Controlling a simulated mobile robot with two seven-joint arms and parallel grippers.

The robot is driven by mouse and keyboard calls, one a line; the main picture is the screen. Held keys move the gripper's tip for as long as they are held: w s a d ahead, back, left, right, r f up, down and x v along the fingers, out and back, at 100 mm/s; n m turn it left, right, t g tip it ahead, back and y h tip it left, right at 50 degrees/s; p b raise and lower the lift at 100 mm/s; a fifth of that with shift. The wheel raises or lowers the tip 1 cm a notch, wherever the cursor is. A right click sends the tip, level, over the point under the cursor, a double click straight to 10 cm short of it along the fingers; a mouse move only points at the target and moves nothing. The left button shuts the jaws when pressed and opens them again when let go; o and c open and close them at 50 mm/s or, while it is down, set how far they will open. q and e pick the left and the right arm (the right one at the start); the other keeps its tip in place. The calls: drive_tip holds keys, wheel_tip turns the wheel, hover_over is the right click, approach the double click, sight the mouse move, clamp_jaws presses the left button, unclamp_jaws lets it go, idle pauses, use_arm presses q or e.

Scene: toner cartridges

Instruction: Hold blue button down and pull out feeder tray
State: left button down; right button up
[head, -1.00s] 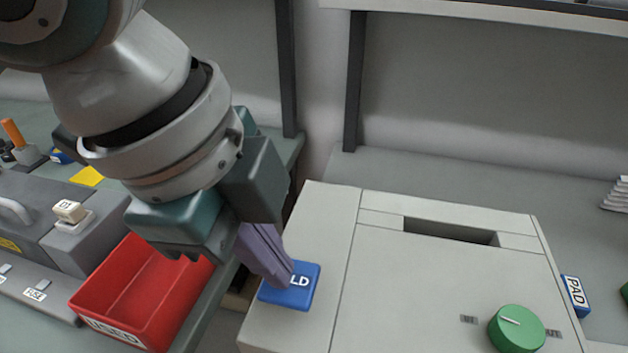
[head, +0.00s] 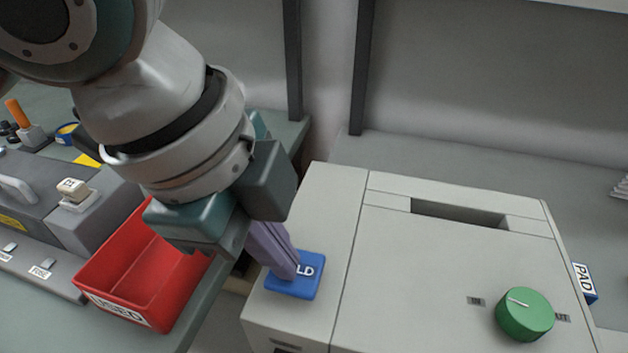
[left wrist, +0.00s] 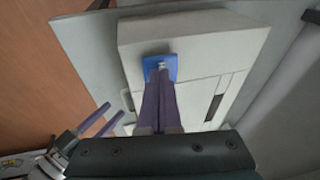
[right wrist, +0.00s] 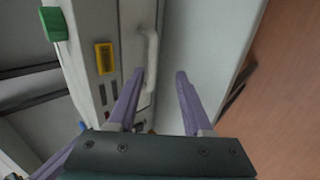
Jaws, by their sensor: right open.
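The blue button (head: 304,287), partly lettered "LD" where visible, sits on the left top of the pale machine (head: 400,270). My left gripper (head: 290,272) has its purple fingers together, their tips on the button; it also shows in the left wrist view (left wrist: 161,72). How far the button is pressed cannot be told. In the right wrist view, a pale handle (right wrist: 152,55) stands out from the machine's front, apparently the feeder tray's. My right gripper (right wrist: 159,75) is open, with the handle showing ahead, near its left finger. Contact with the handle cannot be told.
A red bin (head: 130,290) marked "USED" stands left of the machine, close under my left gripper. A green knob (head: 525,314) stands up on the machine's top. A blue "PAD" block (head: 584,283) lies to its right. Bare floor (right wrist: 290,90) shows beyond the bench.

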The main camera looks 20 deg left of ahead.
drive_tip(key=shift+c, duration=0.4)
drive_tip(key=s+f, duration=0.1)
drive_tip(key=s+h, duration=0.1)
drive_tip(key=s, duration=0.1)
drive_tip(key=s+f+h, duration=0.1)
drive_tip(key=shift+s+a+f+m+t, duration=0.1)
drive_tip(key=shift+s+f+m+t, duration=0.2)
drive_tip(key=shift+f+t, duration=0.1)
drive_tip(key=s+r+t+y, duration=0.2)
drive_tip(key=s+r+t, duration=0.15)
drive_tip(key=t, duration=0.25)
drive_tip(key=w+f, duration=0.1)
drive_tip(key=w, duration=0.2)
drive_tip(key=w+f, duration=0.1)
drive_tip(key=w, duration=0.3)
drive_tip(key=w+f, duration=0.1)
drive_tip(key=w, duration=0.2)
drive_tip(key=shift+w+f, duration=0.15)
drive_tip(key=shift+w, duration=0.15)
clamp_jaws()
